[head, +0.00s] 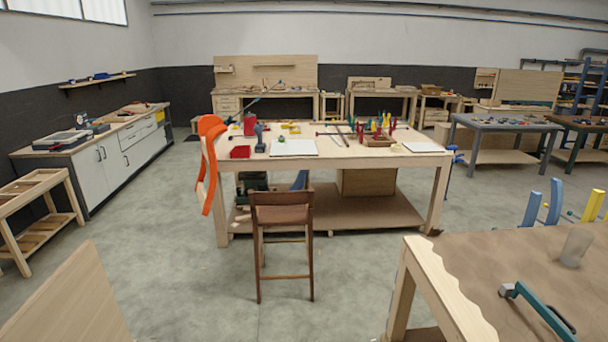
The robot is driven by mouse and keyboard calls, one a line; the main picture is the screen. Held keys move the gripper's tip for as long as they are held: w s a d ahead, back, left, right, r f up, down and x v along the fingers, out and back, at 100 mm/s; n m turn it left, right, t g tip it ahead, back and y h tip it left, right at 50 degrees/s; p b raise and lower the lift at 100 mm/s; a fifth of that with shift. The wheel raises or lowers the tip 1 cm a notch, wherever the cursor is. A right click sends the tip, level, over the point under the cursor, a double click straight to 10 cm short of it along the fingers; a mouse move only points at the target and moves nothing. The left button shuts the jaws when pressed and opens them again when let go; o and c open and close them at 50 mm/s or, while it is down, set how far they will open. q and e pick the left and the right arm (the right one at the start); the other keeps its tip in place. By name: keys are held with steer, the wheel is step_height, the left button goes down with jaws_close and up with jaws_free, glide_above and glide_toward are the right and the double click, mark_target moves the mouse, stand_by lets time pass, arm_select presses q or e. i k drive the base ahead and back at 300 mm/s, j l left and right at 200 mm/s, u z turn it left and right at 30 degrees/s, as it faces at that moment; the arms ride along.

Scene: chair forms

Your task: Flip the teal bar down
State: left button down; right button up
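A teal bar (541,312) lies on or just above the brown-topped wooden table at the lower right. It runs slantwise, from a dark fitting at its upper left end to another dark piece near the bottom edge. I cannot tell whether it is hinged or fully resting on the tabletop. Neither of my grippers shows in the head view, so nothing of mine is seen touching the bar.
The right table (470,262) also bears a clear cup (576,246) and blue and yellow upright pieces (554,203). A brown wooden chair (281,214) stands before a cluttered workbench (328,147) with orange strips (210,160).

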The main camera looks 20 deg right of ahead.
mark_target(566, 336)
steer(key=i+l+u, duration=0.2)
steer(key=i, duration=1)
steer(key=z, duration=4.2)
steer(key=l, duration=0.05)
